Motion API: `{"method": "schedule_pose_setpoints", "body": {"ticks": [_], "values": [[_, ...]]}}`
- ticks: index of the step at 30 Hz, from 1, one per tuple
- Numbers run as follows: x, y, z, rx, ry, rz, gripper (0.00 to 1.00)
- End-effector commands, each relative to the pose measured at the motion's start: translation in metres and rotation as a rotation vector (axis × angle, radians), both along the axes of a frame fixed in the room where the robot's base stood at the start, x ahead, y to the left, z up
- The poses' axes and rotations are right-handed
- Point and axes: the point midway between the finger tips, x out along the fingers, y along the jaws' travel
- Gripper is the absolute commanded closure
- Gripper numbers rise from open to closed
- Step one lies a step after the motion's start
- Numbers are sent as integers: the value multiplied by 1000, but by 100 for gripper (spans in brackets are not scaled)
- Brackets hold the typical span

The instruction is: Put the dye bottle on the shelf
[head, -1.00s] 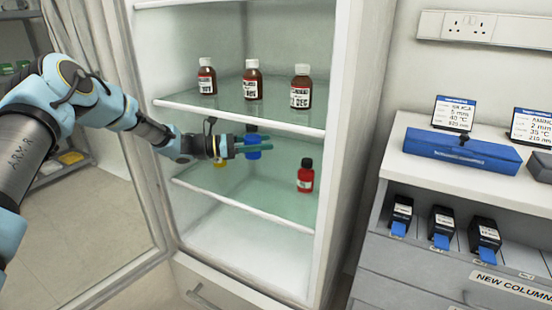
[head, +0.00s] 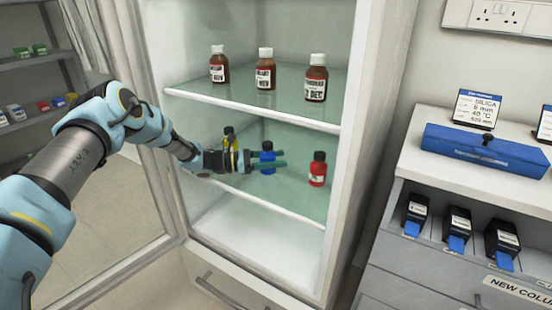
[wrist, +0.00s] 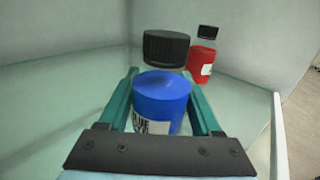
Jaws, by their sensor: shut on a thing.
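The dye bottle (head: 267,163) is a blue bottle with a black cap. My gripper (head: 267,164) is shut on it inside the open cabinet, over the lower glass shelf (head: 295,200). In the wrist view the blue bottle (wrist: 162,97) stands upright between the two teal fingers, with part of its white label showing. The fingers and the gripper body hide its lower part, so I cannot tell whether its base touches the glass. A red bottle (head: 318,170) stands to the right on the same shelf. A yellow bottle (head: 230,150) is to the left, partly hidden by my gripper.
Several brown bottles stand on the upper shelf (head: 240,98), just above my arm. The cabinet's right wall (head: 365,130) is beyond the red bottle. The glass front between the blue and red bottles is clear. A blue case (head: 480,150) lies on the bench at right.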

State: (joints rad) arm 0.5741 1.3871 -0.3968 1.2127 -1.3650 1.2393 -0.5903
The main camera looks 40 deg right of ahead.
Motion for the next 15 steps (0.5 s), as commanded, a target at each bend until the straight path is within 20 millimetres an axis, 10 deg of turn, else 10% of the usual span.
{"method": "schedule_pose_setpoints", "body": {"ticks": [5, 6, 15], "values": [[1, 0, 0, 0, -1, 1, 100], [1, 0, 0, 2, -1, 1, 31], [1, 0, 0, 2, -1, 1, 5]]}}
